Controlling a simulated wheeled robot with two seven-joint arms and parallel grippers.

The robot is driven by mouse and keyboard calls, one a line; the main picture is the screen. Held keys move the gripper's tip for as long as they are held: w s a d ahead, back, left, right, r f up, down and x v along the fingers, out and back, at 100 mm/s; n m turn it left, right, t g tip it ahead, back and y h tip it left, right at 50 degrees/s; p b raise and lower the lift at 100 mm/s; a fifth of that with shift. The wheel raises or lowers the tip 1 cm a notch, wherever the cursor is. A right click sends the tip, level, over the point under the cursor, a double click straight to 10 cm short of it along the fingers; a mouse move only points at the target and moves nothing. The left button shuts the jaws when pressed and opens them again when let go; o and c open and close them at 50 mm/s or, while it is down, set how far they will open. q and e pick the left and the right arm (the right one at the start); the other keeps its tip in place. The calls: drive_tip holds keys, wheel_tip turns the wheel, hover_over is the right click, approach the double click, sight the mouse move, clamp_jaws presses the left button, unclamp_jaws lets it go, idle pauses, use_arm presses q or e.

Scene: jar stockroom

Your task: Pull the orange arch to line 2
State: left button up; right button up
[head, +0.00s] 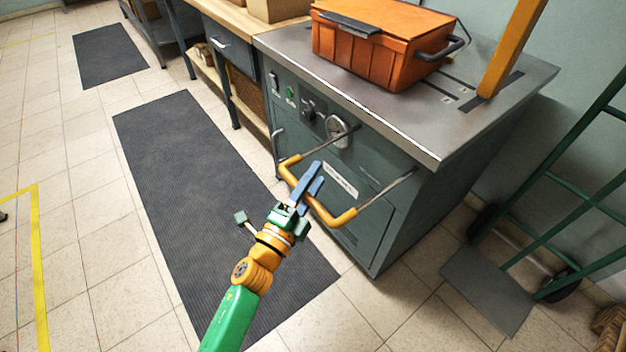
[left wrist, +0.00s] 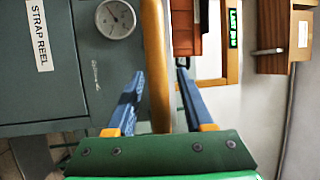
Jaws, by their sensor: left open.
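An orange arch post (head: 512,45) stands upright at the back right of the grey machine top (head: 430,135); its upper end is cut off. Dark slots with small pale marks (head: 446,98) lie beside its foot; the marks are too small to read. An orange U-shaped bar (head: 335,217) sticks out from the machine front on two metal rods. My left gripper (head: 316,175) is open at the bar's front stretch. In the left wrist view the bar (left wrist: 155,60) passes between the two open fingers, with gaps on both sides. My right gripper is not in view.
An orange crate (head: 365,60) with dark handles stands on the machine top. A green hand truck (head: 545,240) leans at the right. Dark mats (head: 205,190) and open tiled floor lie at the left. A round gauge (left wrist: 116,19) is on the machine front.

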use_arm(q)
clamp_jaws()
drive_tip(key=shift+f, duration=0.1)
idle(1.2)
